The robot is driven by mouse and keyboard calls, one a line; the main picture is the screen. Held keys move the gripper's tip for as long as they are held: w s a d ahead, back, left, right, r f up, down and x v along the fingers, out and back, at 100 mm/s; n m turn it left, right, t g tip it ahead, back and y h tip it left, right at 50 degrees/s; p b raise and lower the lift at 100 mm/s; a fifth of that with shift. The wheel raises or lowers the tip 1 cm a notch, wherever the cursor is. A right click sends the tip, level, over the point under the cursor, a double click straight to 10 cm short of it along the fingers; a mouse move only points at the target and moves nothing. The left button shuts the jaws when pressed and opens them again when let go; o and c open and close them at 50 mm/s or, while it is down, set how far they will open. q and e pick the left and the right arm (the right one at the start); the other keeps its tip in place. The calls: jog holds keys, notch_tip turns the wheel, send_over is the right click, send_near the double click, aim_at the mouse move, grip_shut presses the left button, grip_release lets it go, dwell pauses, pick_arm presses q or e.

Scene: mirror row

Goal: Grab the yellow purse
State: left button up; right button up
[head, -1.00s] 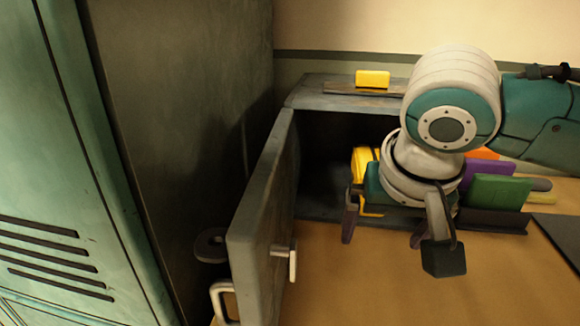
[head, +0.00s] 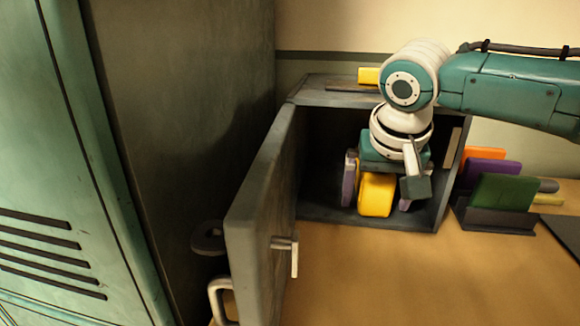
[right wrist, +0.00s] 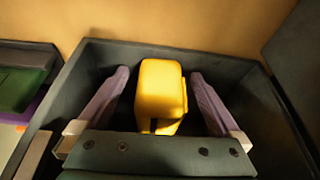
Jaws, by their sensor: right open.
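The yellow purse (head: 376,195) stands inside the dark open box (head: 318,212) on the table. In the right wrist view the purse (right wrist: 161,92) is between the two purple fingers, with a gap on each side. My right gripper (head: 376,200) is open and reaches into the box opening, its fingers on either side of the purse. The right gripper also shows in the right wrist view (right wrist: 160,95). The upper part of the purse is hidden by the gripper in the head view. My left gripper is not in view.
The box door (head: 265,215) stands open at the left. An organizer (head: 495,219) with green, purple and orange items is right of the box. A yellow block (head: 368,76) lies on top of the box. A teal locker (head: 70,180) is far left.

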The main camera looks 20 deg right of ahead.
grip_shut()
dwell(0.8)
jog(key=shift+r, duration=0.1)
